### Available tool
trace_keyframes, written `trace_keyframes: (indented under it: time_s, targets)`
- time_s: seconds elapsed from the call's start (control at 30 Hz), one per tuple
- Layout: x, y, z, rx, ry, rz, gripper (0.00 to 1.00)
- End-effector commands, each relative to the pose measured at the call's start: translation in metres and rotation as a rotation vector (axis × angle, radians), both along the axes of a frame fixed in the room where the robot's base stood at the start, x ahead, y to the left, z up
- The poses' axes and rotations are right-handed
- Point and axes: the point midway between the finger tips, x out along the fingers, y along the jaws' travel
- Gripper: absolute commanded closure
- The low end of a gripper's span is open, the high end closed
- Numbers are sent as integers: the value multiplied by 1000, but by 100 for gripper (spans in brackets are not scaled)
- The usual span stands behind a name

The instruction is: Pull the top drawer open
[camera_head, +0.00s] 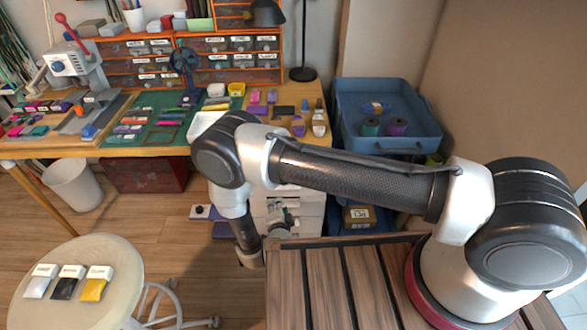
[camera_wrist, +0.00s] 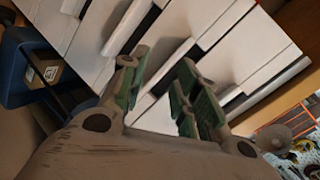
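The white drawer unit (camera_head: 312,214) stands under the workbench, partly hidden behind my arm. In the wrist view its white drawer fronts (camera_wrist: 255,50) run diagonally, with dark gaps between them and raised pale handle bars (camera_wrist: 174,62). My gripper (camera_head: 283,217) is in front of the unit in the head view. In the wrist view my gripper (camera_wrist: 163,92) has its green-padded fingers apart, with a pale bar visible just beyond the space between them. I cannot tell whether the fingers touch it or which drawer it belongs to. No drawer is clearly pulled out.
The workbench (camera_head: 160,150) lies above the unit. A blue cart (camera_head: 385,145) stands right of it, holding spools. A round stool (camera_head: 70,290) with labelled bundles is at lower left. A slatted wooden surface (camera_head: 330,290) is beneath my arm. Floor left of the unit is mostly clear.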

Motion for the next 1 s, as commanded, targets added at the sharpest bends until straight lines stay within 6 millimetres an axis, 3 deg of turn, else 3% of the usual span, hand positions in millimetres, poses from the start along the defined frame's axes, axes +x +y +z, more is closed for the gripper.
trace_keyframes:
  time_s: [0.03, 0.1, 0.27, 0.43, 0.8, 1.0]
  targets:
    - [10, 4, 24, 83, -104, -46, 69]
    - [17, 2, 52, 186, -231, -95, 69]
    - [19, -2, 93, 353, -400, -127, 69]
    - [32, -3, 94, 401, -406, -137, 69]
    - [88, -5, 94, 398, -402, -135, 69]
    - [97, -4, 94, 398, -402, -133, 69]
